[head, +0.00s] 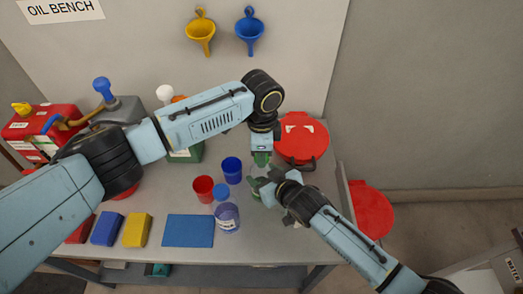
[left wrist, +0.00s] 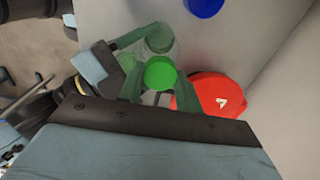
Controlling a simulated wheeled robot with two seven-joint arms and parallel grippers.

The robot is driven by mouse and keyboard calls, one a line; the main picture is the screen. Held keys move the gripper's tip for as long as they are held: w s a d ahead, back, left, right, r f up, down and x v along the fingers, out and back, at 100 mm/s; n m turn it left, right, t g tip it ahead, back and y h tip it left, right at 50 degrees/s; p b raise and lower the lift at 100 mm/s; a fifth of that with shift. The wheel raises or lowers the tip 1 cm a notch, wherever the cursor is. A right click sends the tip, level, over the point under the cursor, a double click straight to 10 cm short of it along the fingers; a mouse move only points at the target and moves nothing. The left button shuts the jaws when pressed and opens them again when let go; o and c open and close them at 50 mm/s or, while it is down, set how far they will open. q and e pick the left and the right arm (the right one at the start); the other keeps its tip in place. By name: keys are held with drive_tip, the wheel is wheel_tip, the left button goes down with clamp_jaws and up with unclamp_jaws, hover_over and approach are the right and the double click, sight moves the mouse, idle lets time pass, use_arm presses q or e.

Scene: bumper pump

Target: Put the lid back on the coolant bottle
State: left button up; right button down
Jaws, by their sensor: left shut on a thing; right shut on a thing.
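A bright green lid (left wrist: 161,73) is held between the fingers of my left gripper (left wrist: 158,92) in the left wrist view. In the head view my left gripper (head: 262,158) points down over the right part of the bench, its fingertips just behind my right gripper. My right gripper (head: 262,186) comes from the lower right and is shut on a pale green translucent bottle (head: 256,195), mostly hidden by the fingers. In the left wrist view, a translucent bottle shape (left wrist: 160,38) shows close beside the lid. I cannot tell whether lid and bottle touch.
A blue cup (head: 231,169), red cup (head: 203,188), small blue item (head: 221,192) and purple-blue container (head: 227,217) stand left of my grippers. A blue mat (head: 188,231) and sponges lie at the front left. A red drum (head: 302,137) is right behind.

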use_arm(q)
drive_tip(key=m, duration=0.7)
drive_tip(key=shift+m, duration=0.4)
drive_tip(key=m, duration=0.5)
drive_tip(key=shift+m, duration=0.4)
drive_tip(key=o, duration=1.2)
drive_tip(key=shift+c, duration=0.2)
wheel_tip(320, 180, up, 12)
